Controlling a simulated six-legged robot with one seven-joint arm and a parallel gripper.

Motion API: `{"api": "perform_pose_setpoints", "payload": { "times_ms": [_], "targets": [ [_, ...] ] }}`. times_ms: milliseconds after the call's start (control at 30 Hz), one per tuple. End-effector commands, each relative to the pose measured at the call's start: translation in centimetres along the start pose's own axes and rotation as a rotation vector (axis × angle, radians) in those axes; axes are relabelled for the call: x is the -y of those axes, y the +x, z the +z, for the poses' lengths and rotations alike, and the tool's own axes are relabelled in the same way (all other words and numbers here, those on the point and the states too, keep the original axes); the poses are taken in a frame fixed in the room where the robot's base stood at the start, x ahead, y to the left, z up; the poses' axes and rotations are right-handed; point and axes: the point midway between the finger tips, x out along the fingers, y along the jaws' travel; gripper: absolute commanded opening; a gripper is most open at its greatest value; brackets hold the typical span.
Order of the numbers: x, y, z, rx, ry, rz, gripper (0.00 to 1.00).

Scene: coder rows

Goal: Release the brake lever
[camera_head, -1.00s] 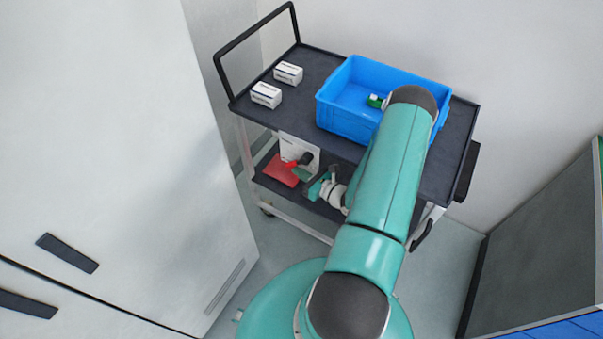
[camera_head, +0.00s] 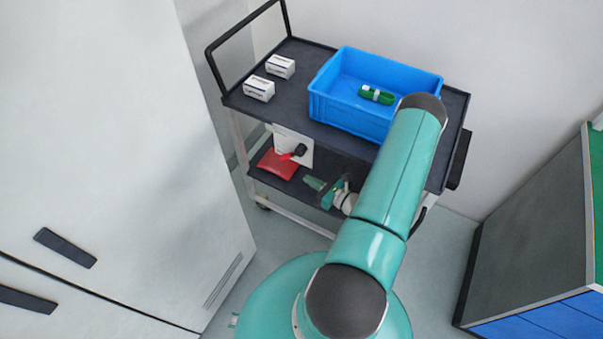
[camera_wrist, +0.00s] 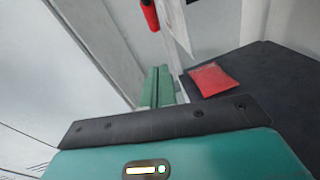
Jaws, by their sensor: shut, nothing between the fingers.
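The brake lever has a red arm (camera_head: 286,157) and a black knob (camera_head: 299,150). It is mounted on a white plate (camera_head: 307,150) at the near side of the cart, below the top deck. In the wrist view a red grip (camera_wrist: 150,14) shows at the top beside the plate (camera_wrist: 176,28), seen nearly edge-on. My gripper (camera_head: 309,181) is right of and below the lever in the head view, apart from it. Its green fingers show together, shut and empty, in the wrist view (camera_wrist: 158,87). The lever's pivot is too small to make out.
The cart's dark top deck (camera_head: 325,55) carries two white boxes (camera_head: 280,66) (camera_head: 259,88) and a blue bin (camera_head: 340,115) holding a green item (camera_head: 377,95). A red packet (camera_head: 278,164) lies on the lower shelf (camera_wrist: 270,90). A white cabinet (camera_head: 100,130) stands left.

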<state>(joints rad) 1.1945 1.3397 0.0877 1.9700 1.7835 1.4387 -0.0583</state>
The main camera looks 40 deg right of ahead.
Motion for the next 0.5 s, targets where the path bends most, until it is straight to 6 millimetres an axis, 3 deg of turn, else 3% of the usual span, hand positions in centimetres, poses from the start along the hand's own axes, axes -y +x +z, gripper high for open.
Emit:
{"api": "perform_pose_setpoints", "payload": {
  "times_ms": [233,500],
  "targets": [
    [0.2,-4.3,-0.3,0.0,-0.001,-0.002,0.0],
    [0.2,-5.5,-0.4,0.001,-0.001,0.0,0.0]
  ]
}}
